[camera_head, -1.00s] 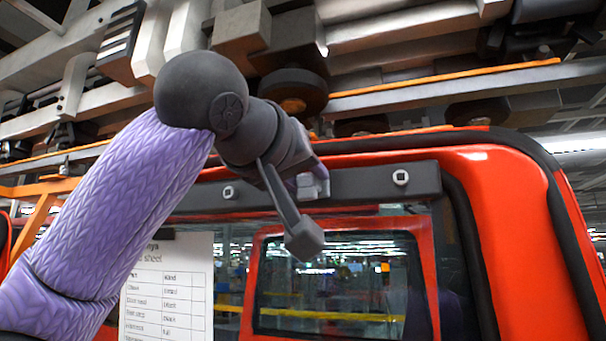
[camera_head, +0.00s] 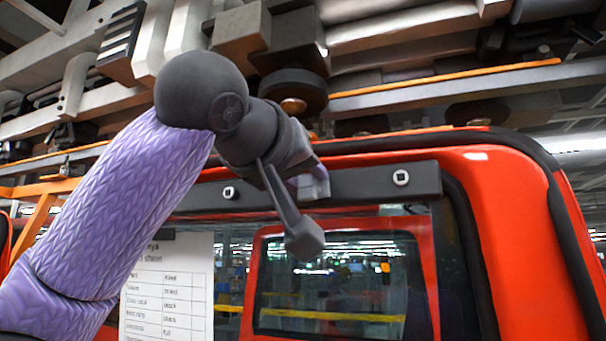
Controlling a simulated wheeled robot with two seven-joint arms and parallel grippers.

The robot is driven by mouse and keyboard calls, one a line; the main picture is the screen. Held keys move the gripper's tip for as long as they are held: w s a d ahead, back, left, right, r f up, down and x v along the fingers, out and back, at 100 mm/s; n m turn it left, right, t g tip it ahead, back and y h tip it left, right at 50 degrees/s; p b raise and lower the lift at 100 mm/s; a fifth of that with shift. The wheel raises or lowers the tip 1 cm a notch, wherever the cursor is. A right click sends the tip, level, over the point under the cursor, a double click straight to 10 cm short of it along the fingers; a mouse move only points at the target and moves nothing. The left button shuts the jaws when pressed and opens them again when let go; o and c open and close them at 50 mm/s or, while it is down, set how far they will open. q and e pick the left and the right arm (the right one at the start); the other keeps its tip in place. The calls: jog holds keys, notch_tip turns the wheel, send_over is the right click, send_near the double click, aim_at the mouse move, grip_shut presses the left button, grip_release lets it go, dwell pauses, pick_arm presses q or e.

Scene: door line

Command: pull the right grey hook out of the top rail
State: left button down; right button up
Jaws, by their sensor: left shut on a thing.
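The top rail (camera_head: 365,182) is a dark grey bar across the top of the red door. It carries a pale square fitting near each end, one at the left (camera_head: 229,192) and one at the right (camera_head: 401,178). My left gripper (camera_head: 302,184) is in front of the rail between these fittings, largely hidden behind its own wrist. It is shut on a light grey piece, the right grey hook (camera_head: 316,184), of which only a small part shows. I cannot tell whether the hook is still seated in the rail. My right gripper is not in view.
The red door frame (camera_head: 515,235) curves down at the right, around a dark window. A printed sheet (camera_head: 170,285) hangs at the lower left. Overhead conveyor beams and an orange-edged rail (camera_head: 450,85) run close above my wrist.

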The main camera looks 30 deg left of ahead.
pick_arm(q)
jog(key=shift+f, duration=0.15)
dwell(0.8)
jog(key=shift+s+d, duration=0.1)
jog(key=shift+s, duration=0.3)
dwell(0.3)
jog(key=shift+s+b, duration=0.1)
jog(key=shift+b, duration=0.2)
jog(key=s+d+f+b, duration=0.2)
jog(key=s+f+b, duration=0.4)
jog(key=s+b, duration=0.2)
jog(key=s+d+f+b, duration=0.2)
jog(key=s+f+b, duration=0.3)
jog(key=s+b, duration=0.4)
jog(key=shift+s+d+f+b, duration=0.15)
jog(key=shift+s+f+b, duration=0.15)
jog(key=shift+f, duration=0.1)
